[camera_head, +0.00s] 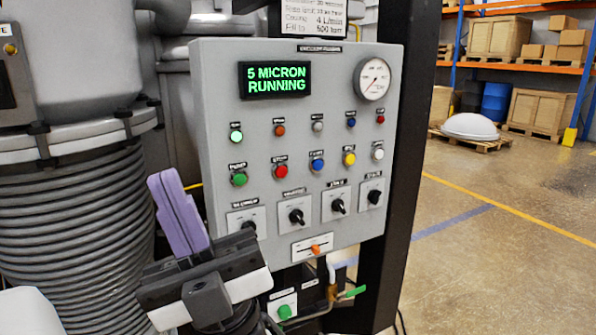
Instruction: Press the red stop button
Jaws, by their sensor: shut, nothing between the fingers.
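The grey control panel (340,130) faces me at the middle of the view. The red stop button (281,171) is in its lower button row, between a green button (239,178) on the left and a blue button (317,164) on the right. A smaller dark red round piece (381,119) sits at the right end of the row above. My gripper (165,182) has purple fingers, shut together with nothing between them. In the picture it is left of and below the red stop button, apart from it, and it overlaps the panel's lower left edge.
Several black rotary switches (297,216) and an orange lever (315,249) sit below the buttons. The display (275,79) reads "5 MICRON RUNNING", with a round gauge (372,79) to its right. A ribbed grey vessel (75,225) stands at left. Open floor (500,240) lies right.

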